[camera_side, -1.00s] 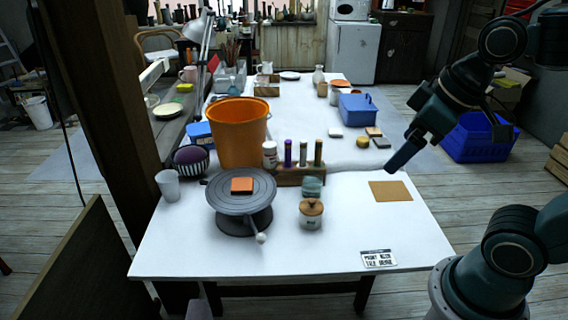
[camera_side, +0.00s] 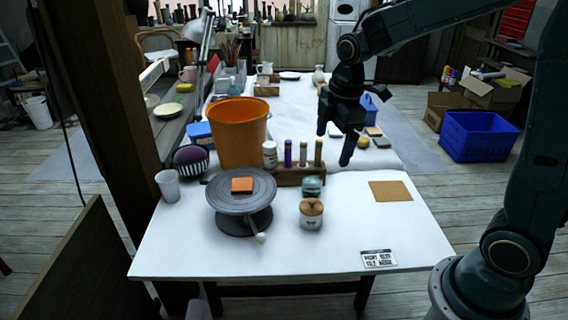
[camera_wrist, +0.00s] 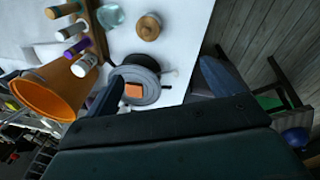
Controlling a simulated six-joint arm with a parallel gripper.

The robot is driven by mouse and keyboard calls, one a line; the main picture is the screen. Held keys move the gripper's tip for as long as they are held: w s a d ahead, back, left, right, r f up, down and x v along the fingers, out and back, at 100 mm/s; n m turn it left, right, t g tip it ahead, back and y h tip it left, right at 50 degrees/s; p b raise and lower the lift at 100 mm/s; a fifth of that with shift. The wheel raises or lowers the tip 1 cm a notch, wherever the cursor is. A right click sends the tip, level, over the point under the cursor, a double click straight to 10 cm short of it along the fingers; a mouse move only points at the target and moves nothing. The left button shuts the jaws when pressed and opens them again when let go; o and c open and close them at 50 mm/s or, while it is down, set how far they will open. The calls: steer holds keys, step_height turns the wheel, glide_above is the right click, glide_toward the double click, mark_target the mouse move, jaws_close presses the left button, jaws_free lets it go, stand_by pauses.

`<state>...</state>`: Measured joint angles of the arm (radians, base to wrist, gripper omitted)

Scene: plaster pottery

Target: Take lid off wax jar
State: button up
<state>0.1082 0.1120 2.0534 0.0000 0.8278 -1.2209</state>
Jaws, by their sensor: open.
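In the wrist view the lid (camera_wrist: 148,27) shows from above near the top edge. My gripper (camera_side: 335,147) is open and empty, pointing down. It is above the table, behind and to the right of the jar, apart from it. In the wrist view its fingers show partly and the jar lies beyond them.
A grey turntable (camera_side: 225,199) bearing an orange block (camera_side: 242,185) stands left of the jar. A wooden rack (camera_side: 287,178) with several tubes and a teal lump (camera_side: 311,187) stand behind it. A brown square mat (camera_side: 391,191) lies right. The table front is mostly clear.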

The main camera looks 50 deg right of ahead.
mark_target(312, 200)
steer(key=w+d+f+n+g, duration=0.1)
steer(key=w+f+n, duration=0.4)
steer(key=f, duration=0.5)
steer(key=shift+w+d+n+g, duration=0.3)
steer(key=shift+w+d, duration=0.35)
steer(key=shift+d, duration=0.25)
steer(key=shift+f, duration=0.15)
steer(key=shift+f, duration=4.2)
steer(key=shift+w+f, duration=0.1)
steer(key=shift+f, duration=2.45)
steer(key=c, duration=1.1)
